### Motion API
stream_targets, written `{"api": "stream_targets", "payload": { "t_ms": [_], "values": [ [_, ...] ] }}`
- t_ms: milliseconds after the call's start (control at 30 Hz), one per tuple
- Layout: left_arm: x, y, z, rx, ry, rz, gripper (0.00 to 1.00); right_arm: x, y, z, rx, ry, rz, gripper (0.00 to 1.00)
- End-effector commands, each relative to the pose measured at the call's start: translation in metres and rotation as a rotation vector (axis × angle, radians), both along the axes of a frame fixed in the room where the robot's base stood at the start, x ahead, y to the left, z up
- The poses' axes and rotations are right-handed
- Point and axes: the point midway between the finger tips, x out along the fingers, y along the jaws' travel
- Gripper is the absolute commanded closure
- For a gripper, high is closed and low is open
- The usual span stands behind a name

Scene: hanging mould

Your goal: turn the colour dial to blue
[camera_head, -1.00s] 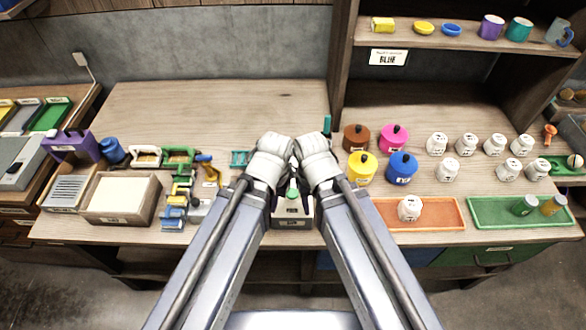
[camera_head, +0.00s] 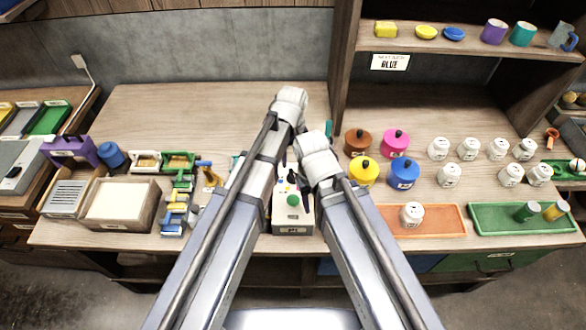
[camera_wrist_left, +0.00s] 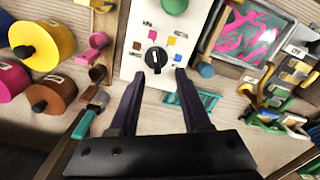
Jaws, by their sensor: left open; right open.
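A pale box (camera_head: 293,222) with a green knob (camera_head: 293,200) stands at the table's front, between my arms. In the left wrist view its white face (camera_wrist_left: 140,70) carries a black dial (camera_wrist_left: 155,57) with a small white mark, ringed by small colour patches. I cannot tell surely which patch the mark points to. My left gripper (camera_wrist_left: 159,74) is open and empty, its fingertips just short of the dial on either side. My right gripper (camera_head: 316,146) is beside the box's right side; its fingers are hard to make out.
Brown, pink, yellow and blue pots (camera_head: 403,170) stand right of my right arm, with several white jars (camera_head: 448,174) beyond. An orange tray (camera_head: 440,220) and green tray (camera_head: 535,220) lie in front. Clamps (camera_head: 180,190) crowd the left. The table's back left is clear.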

Motion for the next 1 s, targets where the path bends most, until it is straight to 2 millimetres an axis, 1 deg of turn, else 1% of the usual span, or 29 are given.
{"api": "stream_targets", "payload": {
  "t_ms": [33,100,300,467,667,900,1000],
  "values": [
    [0.009,-0.003,0.001,-0.004,-0.001,0.027,0.53,0.000,0.000,0.001,0.000,0.000,0.000,0.50],
    [0.011,-0.004,0.001,-0.007,-0.002,0.049,0.53,0.000,0.000,0.001,0.000,0.000,0.000,0.50],
    [0.010,-0.003,-0.001,-0.008,-0.002,0.055,0.53,0.000,0.000,-0.001,0.000,0.000,0.000,0.50],
    [0.010,-0.004,-0.009,-0.007,-0.002,0.054,0.53,0.000,0.000,-0.009,0.000,0.000,0.000,0.50],
    [0.010,-0.003,-0.030,-0.007,-0.002,0.053,0.53,0.000,0.000,-0.030,0.000,0.000,-0.001,0.50],
    [0.010,-0.003,-0.061,-0.007,-0.002,0.053,0.53,0.000,0.000,-0.061,0.000,0.000,-0.002,0.50],
    [0.010,-0.004,-0.071,-0.007,-0.002,0.053,0.53,0.000,0.000,-0.071,0.000,0.000,-0.002,0.50]
  ]
}}
